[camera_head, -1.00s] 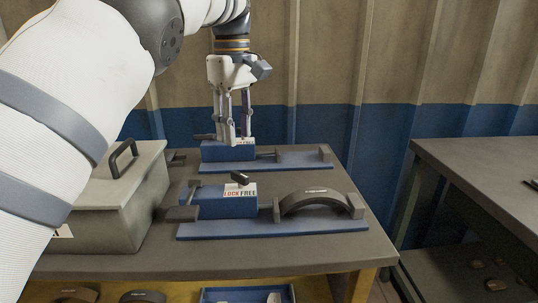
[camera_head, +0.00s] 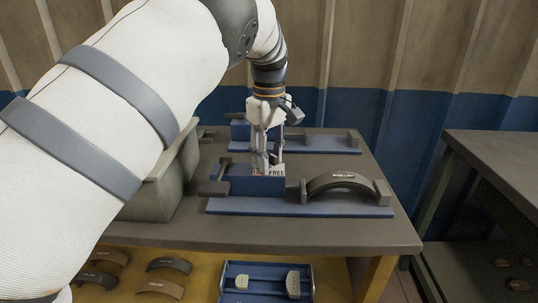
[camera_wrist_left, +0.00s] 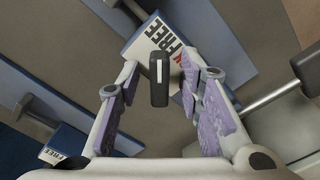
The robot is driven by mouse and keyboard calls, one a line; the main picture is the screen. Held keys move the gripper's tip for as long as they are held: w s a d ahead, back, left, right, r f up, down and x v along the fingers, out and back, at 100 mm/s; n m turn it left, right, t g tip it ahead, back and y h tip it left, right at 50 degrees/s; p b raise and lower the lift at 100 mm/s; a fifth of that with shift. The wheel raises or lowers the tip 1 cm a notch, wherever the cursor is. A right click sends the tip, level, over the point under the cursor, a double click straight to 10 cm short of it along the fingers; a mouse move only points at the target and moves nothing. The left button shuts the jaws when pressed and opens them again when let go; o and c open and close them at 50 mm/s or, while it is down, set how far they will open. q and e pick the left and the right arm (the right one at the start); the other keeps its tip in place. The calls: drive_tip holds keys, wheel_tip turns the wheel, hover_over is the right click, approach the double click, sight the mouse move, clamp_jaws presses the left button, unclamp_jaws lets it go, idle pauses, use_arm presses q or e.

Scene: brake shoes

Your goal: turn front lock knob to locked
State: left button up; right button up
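The front fixture has a blue base (camera_head: 300,208) with a blue block (camera_head: 238,184) at its left end. A label (camera_head: 277,172) on the block reads FREE; the LOCK side is mostly covered by my gripper. The front lock knob (camera_wrist_left: 158,80) is a black bar with a white line, seen between the fingers in the left wrist view. My left gripper (camera_head: 267,165) points down over the block. Its two fingers are apart, one on each side of the knob, with visible gaps. The knob is hidden behind the fingers in the head view. My right gripper is not in view.
A dark curved brake shoe (camera_head: 345,181) sits on the front fixture's right part. The rear fixture (camera_head: 320,143) stands behind. A grey-green box (camera_head: 155,195) is at left. Below are loose shoes (camera_head: 168,265) and a blue tray (camera_head: 226,285). Another table (camera_head: 490,155) is at right.

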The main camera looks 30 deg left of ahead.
use_arm(q)
clamp_jaws()
drive_tip(key=shift+m, duration=0.3)
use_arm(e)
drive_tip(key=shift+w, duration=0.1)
use_arm(q)
drive_tip(key=shift+r+m+p, duration=0.15)
drive_tip(key=shift+m+p, duration=0.15)
drive_tip(key=shift+m, duration=0.6)
drive_tip(key=m, duration=1)
drive_tip(key=shift+p, duration=0.4)
drive_tip(key=m, duration=0.5)
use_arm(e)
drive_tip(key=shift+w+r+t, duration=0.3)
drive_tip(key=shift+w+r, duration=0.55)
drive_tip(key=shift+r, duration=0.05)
use_arm(q)
drive_tip(key=shift+m, duration=0.4)
